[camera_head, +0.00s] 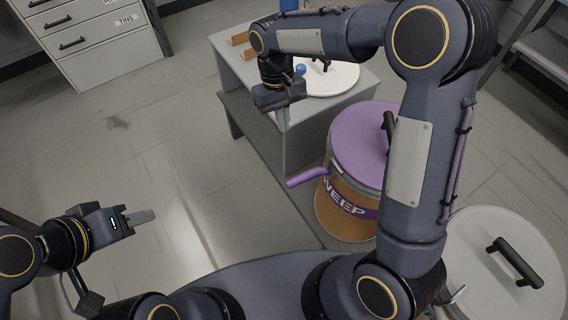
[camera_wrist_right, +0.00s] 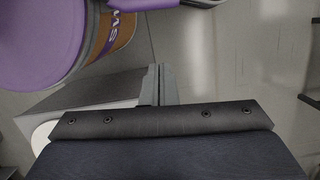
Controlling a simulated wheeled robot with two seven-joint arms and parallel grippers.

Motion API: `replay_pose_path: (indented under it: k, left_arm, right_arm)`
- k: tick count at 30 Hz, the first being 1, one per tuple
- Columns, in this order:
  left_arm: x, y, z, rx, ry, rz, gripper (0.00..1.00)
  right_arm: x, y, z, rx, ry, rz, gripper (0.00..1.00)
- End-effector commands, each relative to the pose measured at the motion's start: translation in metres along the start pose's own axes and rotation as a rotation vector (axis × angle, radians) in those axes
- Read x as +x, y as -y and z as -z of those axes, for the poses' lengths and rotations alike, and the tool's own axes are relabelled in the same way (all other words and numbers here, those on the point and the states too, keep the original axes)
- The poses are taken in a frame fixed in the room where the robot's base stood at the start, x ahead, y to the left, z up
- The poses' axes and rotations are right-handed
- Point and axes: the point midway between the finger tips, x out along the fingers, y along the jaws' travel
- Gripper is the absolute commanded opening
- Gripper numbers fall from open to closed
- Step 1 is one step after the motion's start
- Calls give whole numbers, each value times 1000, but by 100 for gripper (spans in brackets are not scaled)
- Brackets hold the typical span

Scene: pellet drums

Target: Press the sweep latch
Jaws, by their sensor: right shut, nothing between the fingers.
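The sweep drum (camera_head: 345,215) is orange-brown with a purple band lettered "SWEEP", partly hidden, and a purple lid (camera_head: 360,140) with a black handle. Its latch, a purple lever (camera_head: 307,177), sticks out from the drum's left side. In the right wrist view the latch (camera_wrist_right: 150,4) shows at the top edge, beyond the fingertips and apart from them. My right gripper (camera_wrist_right: 161,72) is shut and empty; in the head view its hand is over the grey bench near the white lid, its fingers hard to make out. My left gripper (camera_head: 142,217) looks shut and empty, over open floor.
A grey bench (camera_head: 250,115) stands behind the sweep drum, bearing a white round lid (camera_head: 335,78). A white-lidded drum (camera_head: 490,280) stands at lower right. A drawer cabinet (camera_head: 95,40) is at the back left. The floor left of the bench is clear.

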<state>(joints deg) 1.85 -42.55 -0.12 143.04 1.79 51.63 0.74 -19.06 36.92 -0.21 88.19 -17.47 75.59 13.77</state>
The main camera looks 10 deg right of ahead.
Motion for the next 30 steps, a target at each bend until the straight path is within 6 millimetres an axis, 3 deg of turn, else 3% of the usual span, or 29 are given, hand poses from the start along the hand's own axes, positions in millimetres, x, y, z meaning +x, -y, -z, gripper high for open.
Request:
replay_pose_path:
  k: [12, 16, 30]
  left_arm:
    - [0, 0, 0, 0, 0, 0, 36]
    - [0, 0, 0, 0, 0, 0, 36]
    - [-5, -2, 2, 0, 0, 0, 36]
  right_arm:
    - [4, 2, 2, -2, 7, -6, 0]
    - [13, 1, 2, -2, 9, -7, 0]
    - [106, 1, 0, -1, 12, -5, 0]
